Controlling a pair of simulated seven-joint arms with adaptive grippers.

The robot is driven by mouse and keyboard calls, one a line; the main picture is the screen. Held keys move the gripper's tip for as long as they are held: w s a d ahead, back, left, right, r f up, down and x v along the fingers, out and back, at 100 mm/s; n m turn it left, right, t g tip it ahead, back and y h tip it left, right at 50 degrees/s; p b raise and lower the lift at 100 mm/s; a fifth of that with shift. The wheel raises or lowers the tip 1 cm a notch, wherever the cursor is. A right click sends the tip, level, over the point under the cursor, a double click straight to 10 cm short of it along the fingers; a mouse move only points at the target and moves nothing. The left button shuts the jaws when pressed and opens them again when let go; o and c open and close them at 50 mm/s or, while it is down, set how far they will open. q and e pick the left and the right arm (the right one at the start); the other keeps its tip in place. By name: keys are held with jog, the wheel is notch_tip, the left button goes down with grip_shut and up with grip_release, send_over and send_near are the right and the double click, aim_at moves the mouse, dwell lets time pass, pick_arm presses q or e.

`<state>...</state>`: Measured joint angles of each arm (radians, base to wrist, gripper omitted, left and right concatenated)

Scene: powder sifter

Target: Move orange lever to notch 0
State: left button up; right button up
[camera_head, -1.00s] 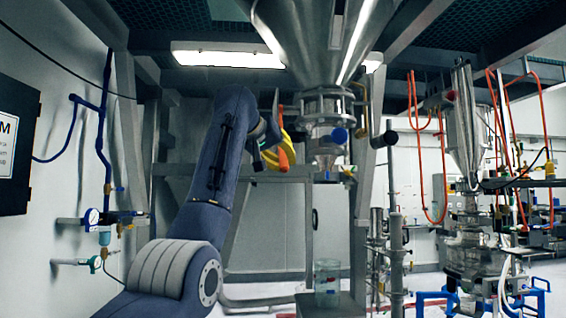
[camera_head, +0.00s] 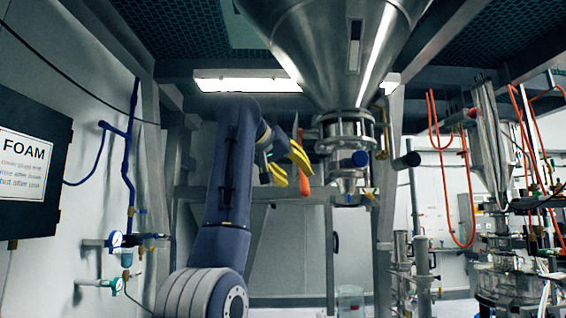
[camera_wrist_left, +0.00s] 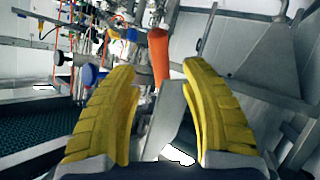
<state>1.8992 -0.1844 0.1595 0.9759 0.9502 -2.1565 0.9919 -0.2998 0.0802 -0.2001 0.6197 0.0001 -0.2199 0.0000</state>
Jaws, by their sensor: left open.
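The orange lever handle (camera_head: 304,184) hangs upright beside the metal outlet under the large hopper (camera_head: 340,45) in the head view. My left gripper (camera_head: 291,168) has yellow fingers and is open, just to the left of the lever. In the left wrist view the orange lever (camera_wrist_left: 158,56) shows between and beyond the two spread fingers of my left gripper (camera_wrist_left: 160,72), with nothing gripped. The notches are too small to make out. My right gripper is in neither view.
A blue round knob (camera_head: 360,158) and a dark-ended pipe (camera_head: 406,160) stick out right of the lever. A steel post (camera_head: 383,235) stands beyond. A FOAM sign box (camera_head: 27,170) and blue pipes (camera_head: 127,170) are on the left wall.

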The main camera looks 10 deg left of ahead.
pick_arm(q)
jog(key=v, duration=0.6)
jog(key=shift+s, duration=0.1)
